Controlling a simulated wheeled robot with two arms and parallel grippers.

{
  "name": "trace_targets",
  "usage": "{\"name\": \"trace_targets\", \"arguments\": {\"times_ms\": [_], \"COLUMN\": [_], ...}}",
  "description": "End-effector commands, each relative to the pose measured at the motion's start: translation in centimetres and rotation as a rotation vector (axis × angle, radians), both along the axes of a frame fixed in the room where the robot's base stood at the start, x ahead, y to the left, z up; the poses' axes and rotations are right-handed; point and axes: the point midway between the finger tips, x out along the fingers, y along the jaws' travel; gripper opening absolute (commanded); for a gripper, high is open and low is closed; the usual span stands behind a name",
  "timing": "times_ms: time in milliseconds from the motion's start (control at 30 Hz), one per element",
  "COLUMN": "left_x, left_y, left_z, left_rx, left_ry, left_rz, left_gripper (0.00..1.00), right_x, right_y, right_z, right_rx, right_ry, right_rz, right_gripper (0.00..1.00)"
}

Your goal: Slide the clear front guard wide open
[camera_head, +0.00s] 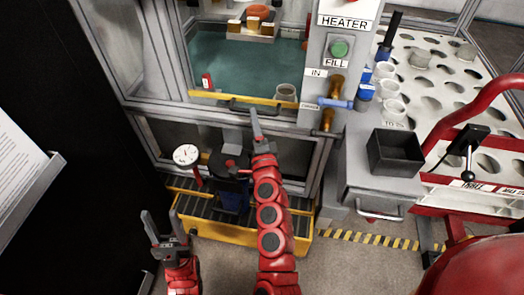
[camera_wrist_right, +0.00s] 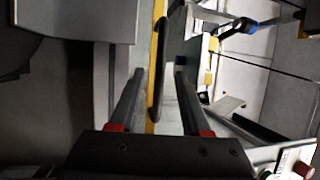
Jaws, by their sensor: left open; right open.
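The clear front guard (camera_head: 235,62) covers the teal-floored chamber of the machine. Its yellow bottom strip (camera_head: 215,97) lies along the lower edge of the window, so it looks down. A dark bar handle (camera_head: 245,106) is on this strip. My right gripper (camera_head: 255,118) is open just below the handle. In the right wrist view, the handle (camera_wrist_right: 157,85) and the yellow strip (camera_wrist_right: 159,25) appear between the two spread fingers (camera_wrist_right: 160,75); I cannot tell whether they touch. My left gripper (camera_head: 163,222) is open and empty, low in front of the machine.
A yellow-edged platform (camera_head: 240,236) with a gauge (camera_head: 186,155) and blue equipment stands below. To the right are a control column with a green button (camera_head: 340,48), a black bin (camera_head: 395,152) and a perforated table (camera_head: 425,75). A dark panel fills the left.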

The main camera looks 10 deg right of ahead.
Motion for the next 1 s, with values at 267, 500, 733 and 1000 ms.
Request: {"name": "trace_targets", "arguments": {"times_ms": [267,500,733,1000], "left_x": [0.0,0.0,0.0,0.0], "left_y": [0.0,0.0,0.0,0.0], "left_z": [0.7,1.1,1.1,1.1], "left_rx": [0.0,0.0,0.0,0.0], "left_ry": [0.0,0.0,0.0,0.0], "left_rz": [0.0,0.0,0.0,0.0], "left_gripper": [0.5,0.5,0.5,0.5], "right_x": [-7.2,-11.8,-13.3,-13.4], "right_y": [-0.4,-0.8,-1.1,-1.1], "right_z": [-1.2,-2.1,-2.3,-2.3], "right_rx": [-0.001,0.0,0.0,0.002], "right_ry": [0.002,0.003,0.001,0.0], "right_rz": [0.005,0.006,0.003,0.002], "right_gripper": [0.47,0.47,0.47,0.47]}}
